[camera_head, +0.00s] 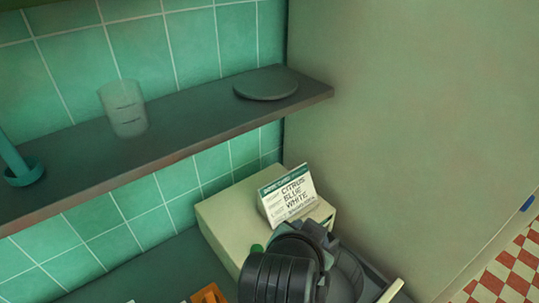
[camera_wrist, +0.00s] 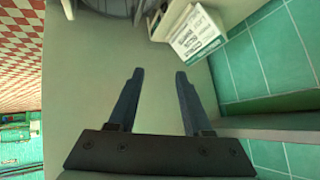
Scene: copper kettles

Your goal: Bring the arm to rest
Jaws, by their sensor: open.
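My gripper (camera_wrist: 159,75) is open in the wrist view, its two dark fingers apart with nothing between them. Beyond the fingers is a plain pale wall surface. In the head view my dark arm rises at the bottom centre, in front of a cream box, and the fingers cannot be made out there. A card (camera_head: 288,196) reading "CITRUS BLUE WHITE" stands on the cream box (camera_head: 222,217). The card also shows in the wrist view (camera_wrist: 197,36), beyond the fingertips to the upper right.
A dark shelf (camera_head: 190,125) crosses the tiled wall, holding a clear beaker (camera_head: 124,109), a round dark plate (camera_head: 266,84) and a teal object (camera_head: 22,168) at left. An orange item (camera_head: 208,294) lies on the counter below. A red-and-white checked floor (camera_head: 510,275) shows at lower right.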

